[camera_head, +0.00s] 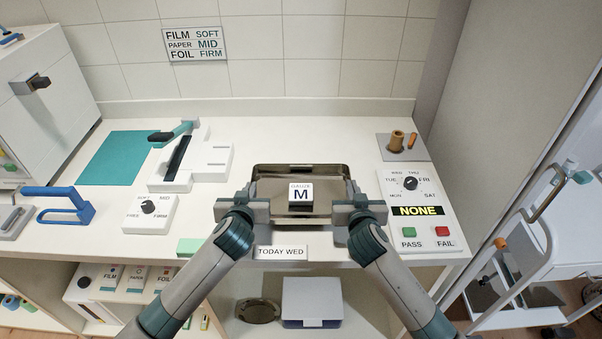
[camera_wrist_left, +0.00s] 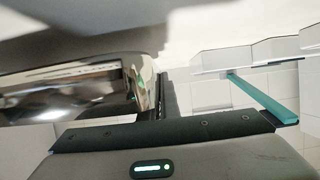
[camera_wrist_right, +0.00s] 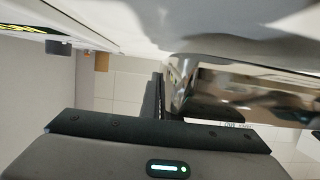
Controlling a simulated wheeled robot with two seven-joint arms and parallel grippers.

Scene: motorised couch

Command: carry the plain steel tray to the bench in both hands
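The plain steel tray (camera_head: 270,188) is at the front middle of the bench (camera_head: 300,140), over its top; I cannot tell whether it touches the surface. A white block marked M (camera_head: 301,193) sits in it. My left gripper (camera_head: 260,211) is shut on the tray's left side, and my right gripper (camera_head: 342,211) is shut on its right side. The tray's shiny wall shows against the dark finger in the left wrist view (camera_wrist_left: 142,85) and in the right wrist view (camera_wrist_right: 180,85). The tray's front part is partly hidden by my grippers.
A white device with a lever (camera_head: 190,160) and a dial box (camera_head: 150,212) stand left of the tray. A panel (camera_head: 415,215) with a dial, a NONE display and PASS and FAIL buttons is close on the right. A white cart (camera_head: 545,240) stands right of the bench.

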